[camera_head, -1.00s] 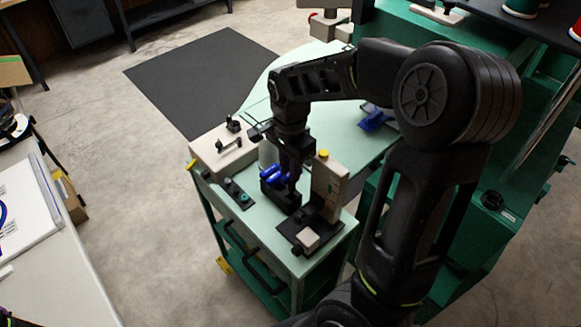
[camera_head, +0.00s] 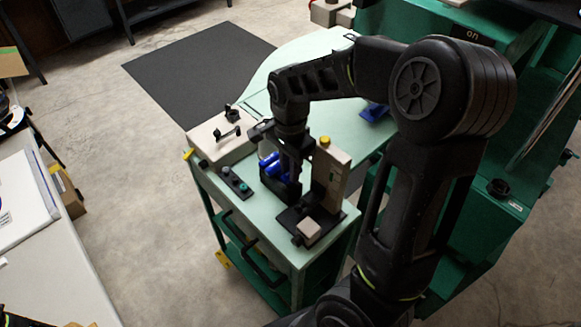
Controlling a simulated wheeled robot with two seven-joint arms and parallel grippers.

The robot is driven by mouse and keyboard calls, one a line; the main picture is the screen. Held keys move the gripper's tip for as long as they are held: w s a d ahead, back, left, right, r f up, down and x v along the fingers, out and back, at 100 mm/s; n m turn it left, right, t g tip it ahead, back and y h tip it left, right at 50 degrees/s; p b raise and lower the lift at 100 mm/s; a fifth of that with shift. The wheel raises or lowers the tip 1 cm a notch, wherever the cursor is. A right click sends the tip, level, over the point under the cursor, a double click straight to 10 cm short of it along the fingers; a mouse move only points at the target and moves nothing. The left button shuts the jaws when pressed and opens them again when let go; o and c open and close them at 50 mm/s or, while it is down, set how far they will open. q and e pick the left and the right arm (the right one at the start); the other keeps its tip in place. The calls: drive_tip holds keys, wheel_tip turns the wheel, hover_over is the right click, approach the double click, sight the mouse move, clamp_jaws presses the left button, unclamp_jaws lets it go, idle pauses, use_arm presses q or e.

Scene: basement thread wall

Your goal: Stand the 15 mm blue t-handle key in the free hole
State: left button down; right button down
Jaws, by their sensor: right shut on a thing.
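My right gripper (camera_head: 291,160) points down over a black holder block (camera_head: 279,185) on the pale green bench top. It is shut on a blue t-handle key, mostly hidden by the fingers and wrist. Blue handles (camera_head: 268,160) show at the block, just left of the fingers. The free hole and the held key's lower end are hidden, so I cannot tell whether the key is in the hole. The sizes of the keys cannot be read. My left gripper is not in view.
A beige upright device with a yellow button (camera_head: 325,141) stands close right of the gripper. A beige box with black fittings (camera_head: 220,137) and a dark strip with buttons (camera_head: 236,182) lie to the left. A blue object (camera_head: 374,112) lies farther back on the bench (camera_head: 320,55).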

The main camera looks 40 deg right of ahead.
drive_tip(key=shift+f, duration=0.1)
idle(0.3)
drive_tip(key=shift+f+b, duration=0.7)
drive_tip(key=shift+f, duration=0.1)
drive_tip(key=shift+r, duration=0.1)
drive_tip(key=c, duration=1.3)
unclamp_jaws()
drive_tip(key=shift+o, duration=0.2)
drive_tip(key=shift+r, duration=0.55)
wheel_tip(320, 180, up, 7)
drive_tip(key=shift+f, duration=0.1)
